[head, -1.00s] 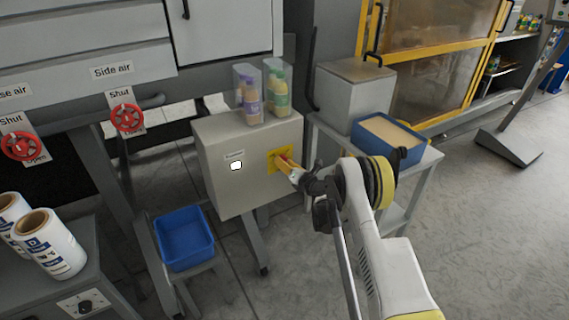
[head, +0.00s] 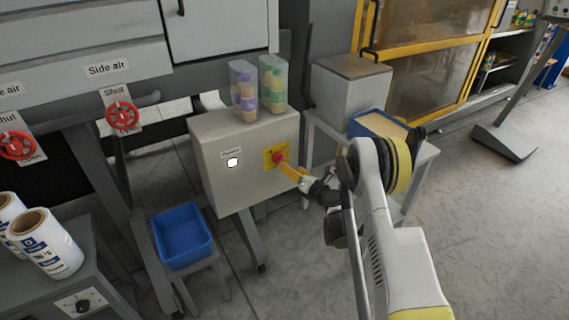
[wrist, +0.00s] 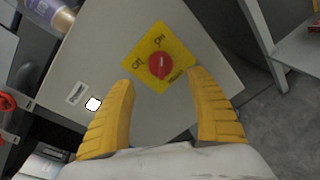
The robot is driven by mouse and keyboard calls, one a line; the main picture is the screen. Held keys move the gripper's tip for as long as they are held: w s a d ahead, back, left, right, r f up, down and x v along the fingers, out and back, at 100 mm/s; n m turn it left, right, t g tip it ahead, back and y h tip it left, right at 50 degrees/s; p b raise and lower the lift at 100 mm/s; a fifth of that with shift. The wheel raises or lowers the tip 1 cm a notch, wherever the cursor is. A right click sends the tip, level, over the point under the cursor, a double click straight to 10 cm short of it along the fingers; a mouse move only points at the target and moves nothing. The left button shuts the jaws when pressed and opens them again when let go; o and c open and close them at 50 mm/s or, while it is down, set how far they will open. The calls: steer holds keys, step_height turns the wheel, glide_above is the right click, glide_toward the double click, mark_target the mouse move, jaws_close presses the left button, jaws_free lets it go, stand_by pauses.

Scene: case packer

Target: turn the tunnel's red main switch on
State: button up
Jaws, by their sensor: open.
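The red main switch (head: 278,159) is a round knob on a yellow plate (head: 269,150), on the front of a grey box (head: 237,187). In the wrist view the knob (wrist: 160,66) shows a pale line running roughly up and down; the plate (wrist: 179,50) reads OFF at left and ON at top. A small white, bright lamp (head: 232,162) sits left of the plate under a label. My gripper (head: 286,169) is open and empty, just in front of the switch. Its two yellow fingers (wrist: 160,80) stand on either side below the knob, apart from it in the wrist view.
Two clear bottle-like containers (head: 258,88) stand on the box. A blue bin (head: 209,246) is on a low stand below left. A side table with a blue tray (head: 366,125) and a grey case (head: 345,98) is at right. Red valve wheels (head: 123,117) are left.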

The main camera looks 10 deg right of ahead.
steer(key=shift+v, duration=1.7)
steer(key=shift+r, duration=0.1)
steer(key=s+a+r+n+g, duration=0.35)
steer(key=s+r+n, duration=0.35)
steer(key=r+n, duration=0.35)
steer(key=s+a+r+n+g, duration=0.2)
steer(key=s+a+r+n, duration=0.3)
steer(key=r+n, duration=0.6)
steer(key=s+d+n+g+h, duration=0.1)
steer(key=s+d+n+h, duration=0.1)
steer(key=s+n, duration=0.7)
steer(key=s+d+r+n+g+h, duration=0.1)
steer(key=s+n, duration=0.8)
steer(key=s, duration=1.2)
steer(key=shift+s+d+r+g+h, duration=0.3)
steer(key=shift+d+g+h, duration=0.25)
steer(key=shift+d+h, duration=0.35)
steer(key=shift+a, duration=0.15)
